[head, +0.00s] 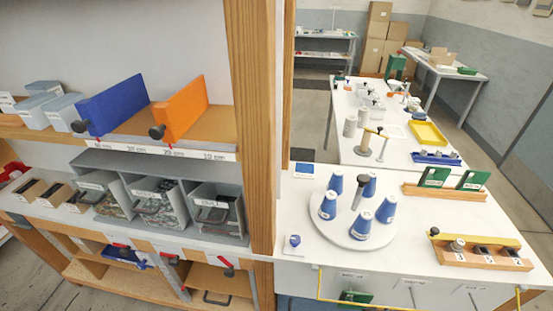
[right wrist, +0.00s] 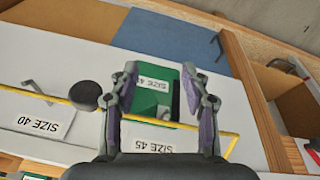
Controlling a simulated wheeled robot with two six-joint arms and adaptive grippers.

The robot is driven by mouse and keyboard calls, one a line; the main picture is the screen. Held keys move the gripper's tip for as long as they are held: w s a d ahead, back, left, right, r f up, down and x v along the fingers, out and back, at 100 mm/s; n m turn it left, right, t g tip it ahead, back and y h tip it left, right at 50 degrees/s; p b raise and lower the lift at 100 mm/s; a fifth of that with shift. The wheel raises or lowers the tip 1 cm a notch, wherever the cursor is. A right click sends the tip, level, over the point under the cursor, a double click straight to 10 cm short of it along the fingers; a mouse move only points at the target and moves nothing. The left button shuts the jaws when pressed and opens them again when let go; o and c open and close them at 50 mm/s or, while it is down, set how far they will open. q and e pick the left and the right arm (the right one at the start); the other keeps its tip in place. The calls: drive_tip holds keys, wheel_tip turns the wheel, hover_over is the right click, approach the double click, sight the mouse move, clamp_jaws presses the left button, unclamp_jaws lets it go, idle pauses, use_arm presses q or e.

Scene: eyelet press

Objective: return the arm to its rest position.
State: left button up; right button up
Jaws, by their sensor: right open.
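My right gripper (right wrist: 160,75) shows in the right wrist view with its two fingers apart. A green piece (right wrist: 172,84) with a white "SIZE 45" label lies beyond and between the fingers. I cannot tell how far it is from the fingertips. Neither gripper shows in the head view.
A yellow rail (right wrist: 205,128) runs across the right wrist view, near a dark round knob (right wrist: 83,94) and a wooden compartment (right wrist: 283,95) at the right. In the head view, a white bench holds a round turntable (head: 345,232) with several blue cones; a wooden shelf post (head: 252,130) stands left.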

drive_tip(key=s+d+f+g+b, duration=0.15)
drive_tip(key=s+f, duration=0.25)
drive_tip(key=f, duration=0.8)
drive_tip(key=s+f+b, duration=0.3)
drive_tip(key=s+f, duration=0.2)
drive_tip(key=f, duration=0.8)
drive_tip(key=s+f+b, duration=0.2)
drive_tip(key=s+f, duration=0.8)
drive_tip(key=s, duration=0.3)
drive_tip(key=shift+d+f, duration=0.25)
drive_tip(key=shift+d, duration=0.15)
